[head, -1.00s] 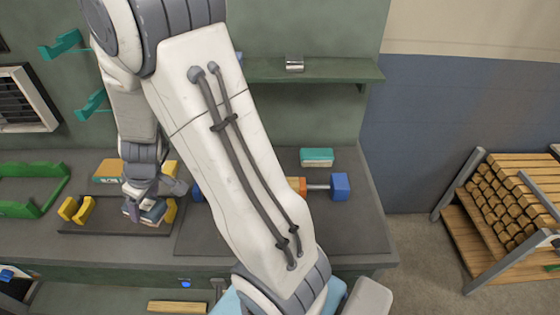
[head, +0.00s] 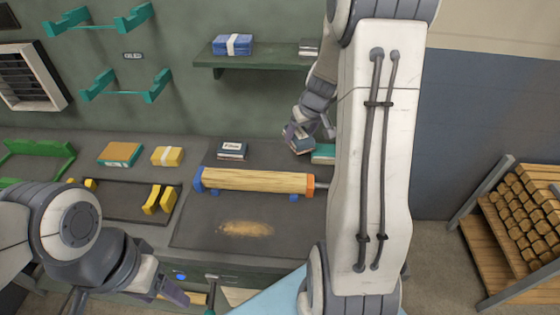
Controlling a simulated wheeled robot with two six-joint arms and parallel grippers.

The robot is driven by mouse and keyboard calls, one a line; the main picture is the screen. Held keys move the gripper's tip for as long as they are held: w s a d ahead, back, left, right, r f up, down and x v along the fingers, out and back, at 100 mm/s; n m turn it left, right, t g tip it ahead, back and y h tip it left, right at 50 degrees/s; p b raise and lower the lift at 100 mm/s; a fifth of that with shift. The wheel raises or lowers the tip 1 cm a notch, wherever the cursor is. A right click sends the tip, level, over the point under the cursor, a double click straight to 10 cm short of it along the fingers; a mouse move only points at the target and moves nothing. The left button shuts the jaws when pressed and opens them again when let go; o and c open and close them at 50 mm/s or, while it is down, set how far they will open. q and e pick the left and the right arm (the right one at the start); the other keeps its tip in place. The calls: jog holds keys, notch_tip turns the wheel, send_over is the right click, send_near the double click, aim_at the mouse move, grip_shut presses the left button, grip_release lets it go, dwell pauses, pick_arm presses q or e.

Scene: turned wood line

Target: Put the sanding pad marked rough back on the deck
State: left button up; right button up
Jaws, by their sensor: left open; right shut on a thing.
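My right gripper (head: 300,133) is shut on a small blue-grey pad (head: 302,146) with a pale band, in the head view. It holds it at the back of the bench, close to a teal pad (head: 323,152) that my arm partly hides. Another dark blue-grey pad (head: 232,151) with a white label lies behind the wooden roller; its lettering is too small to read for sure. My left gripper (head: 174,293) is open and empty low at the left, near the bench's front edge. I cannot tell which surface is the deck.
A wooden cylinder (head: 255,180) lies between blue and orange ends on a dark mat (head: 200,232) with sawdust. A dark tray (head: 120,202) with yellow brackets sits left. Yellow (head: 167,156) and teal-orange (head: 120,154) blocks lie behind it. A shelf (head: 255,62) overhangs the back.

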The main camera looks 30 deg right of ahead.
jog(key=shift+m+h, duration=0.3)
jog(key=shift+m, duration=0.2)
jog(key=w+a+f+p, duration=0.1)
jog(key=w+f, duration=0.1)
jog(key=w+f+p, duration=0.2)
jog(key=w, duration=0.1)
jog(key=w+a+f+p, duration=0.1)
jog(key=w+f+p, duration=0.1)
jog(key=w, duration=0.1)
jog(key=shift+a+f, duration=0.3)
jog(key=shift+f, duration=0.4)
jog(key=shift+f+b, duration=1.05)
jog(key=shift+f, duration=0.8)
